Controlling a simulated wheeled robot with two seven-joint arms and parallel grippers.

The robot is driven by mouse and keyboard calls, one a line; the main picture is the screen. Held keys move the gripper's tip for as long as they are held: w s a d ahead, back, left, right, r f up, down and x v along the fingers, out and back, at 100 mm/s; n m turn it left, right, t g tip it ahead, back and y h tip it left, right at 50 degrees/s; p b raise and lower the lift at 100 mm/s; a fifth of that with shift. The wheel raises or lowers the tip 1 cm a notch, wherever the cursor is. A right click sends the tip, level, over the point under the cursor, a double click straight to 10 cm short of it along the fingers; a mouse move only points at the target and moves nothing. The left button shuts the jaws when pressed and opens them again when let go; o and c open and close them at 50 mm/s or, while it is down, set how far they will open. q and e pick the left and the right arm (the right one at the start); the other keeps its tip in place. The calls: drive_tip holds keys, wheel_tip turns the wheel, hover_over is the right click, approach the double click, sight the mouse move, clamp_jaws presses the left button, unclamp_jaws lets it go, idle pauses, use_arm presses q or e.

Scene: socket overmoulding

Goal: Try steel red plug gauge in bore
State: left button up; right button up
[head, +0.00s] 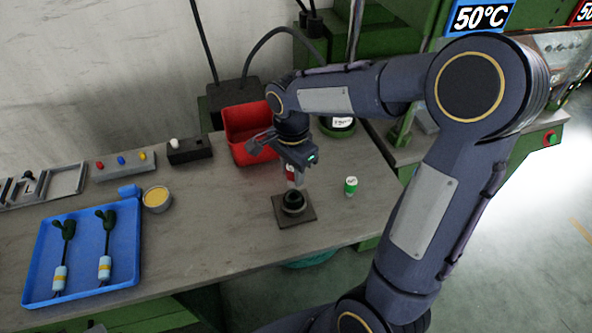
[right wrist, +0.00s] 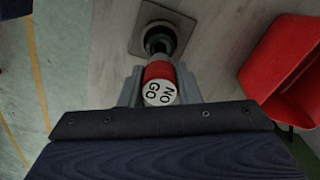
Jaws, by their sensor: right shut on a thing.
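My right gripper (head: 292,170) is shut on the red plug gauge (head: 290,173), which is held roughly upright. In the right wrist view the gauge's white end cap (right wrist: 160,93) reads NO GO, with the red grip between the fingers (right wrist: 158,88). Its lower end points at the dark round socket piece (head: 293,201) on a square plate (head: 281,219). The socket also shows in the right wrist view (right wrist: 158,32). The gauge's tip is at or just above the bore; I cannot tell whether it has entered. My left gripper is out of view.
A green-and-white gauge (head: 351,186) stands just right of the plate. A red bin (head: 237,126) is behind the gripper. A blue tray (head: 128,274) with two cabled parts and a cup of yellow material (head: 157,198) are at left. The bench front is clear.

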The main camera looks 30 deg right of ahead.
sight(293, 182)
drive_tip(key=shift+f, duration=0.1)
drive_tip(key=shift+f+b, duration=1.7)
drive_tip(key=shift+f, duration=0.3)
drive_tip(key=shift+f, duration=0.4)
idle(0.4)
drive_tip(key=shift+r, duration=0.15)
idle(0.6)
drive_tip(key=shift+r, duration=0.4)
drive_tip(key=shift+f, duration=0.4)
idle(2.5)
drive_tip(key=shift+r+p, duration=0.35)
drive_tip(key=shift+r, duration=0.05)
